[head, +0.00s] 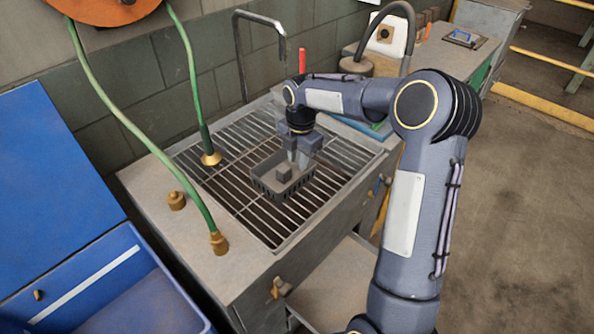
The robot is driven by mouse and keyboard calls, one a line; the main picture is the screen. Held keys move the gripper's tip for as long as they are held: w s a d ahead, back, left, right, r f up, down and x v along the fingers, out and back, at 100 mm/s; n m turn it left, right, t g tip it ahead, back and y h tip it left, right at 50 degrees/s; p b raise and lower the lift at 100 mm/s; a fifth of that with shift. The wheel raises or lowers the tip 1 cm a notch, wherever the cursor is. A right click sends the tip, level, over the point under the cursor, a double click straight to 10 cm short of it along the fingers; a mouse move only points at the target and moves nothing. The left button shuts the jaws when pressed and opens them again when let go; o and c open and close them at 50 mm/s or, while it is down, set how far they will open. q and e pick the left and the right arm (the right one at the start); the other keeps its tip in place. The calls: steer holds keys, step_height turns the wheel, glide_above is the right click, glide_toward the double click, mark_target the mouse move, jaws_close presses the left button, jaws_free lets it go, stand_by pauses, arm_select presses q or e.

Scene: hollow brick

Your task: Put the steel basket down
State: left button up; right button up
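The steel basket (268,184), small, dark and slotted, is at the middle of the barred grate (231,185) over the sink. It looks level; I cannot tell whether it rests on the bars or hangs just above them. A small grey block (284,173) shows inside it. My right gripper (298,163) points down at the basket's right back side, with its pale fingers at or just inside the rim. I cannot tell whether the fingers are closed on the wall. My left gripper is out of view.
A tap (278,40) rises behind the grate. Green hoses with brass ends (219,243) hang at the left, by a brass fitting (176,201) on the counter. A blue bin (130,262) stands at the left. Bare bars surround the basket.

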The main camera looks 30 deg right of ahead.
steer(key=s+a+r+m+t+y, duration=0.1)
steer(key=s+a+r+m, duration=0.1)
steer(key=s+r+m, duration=0.45)
steer(key=s+a+r+m+t, duration=0.1)
steer(key=s+r+m, duration=0.3)
steer(key=s, duration=0.5)
steer(key=s+a+f+m+t+y, duration=0.1)
steer(key=s+a+m, duration=0.2)
steer(key=s+m, duration=0.3)
steer(key=s+a+f+m+t+y, duration=0.1)
steer(key=s+a+f+m, duration=0.1)
steer(key=s+m, duration=0.5)
steer(key=shift+s+a+f+t+y, duration=0.2)
steer(key=shift+s+a+t+y, duration=0.15)
steer(key=shift+s+a, duration=0.45)
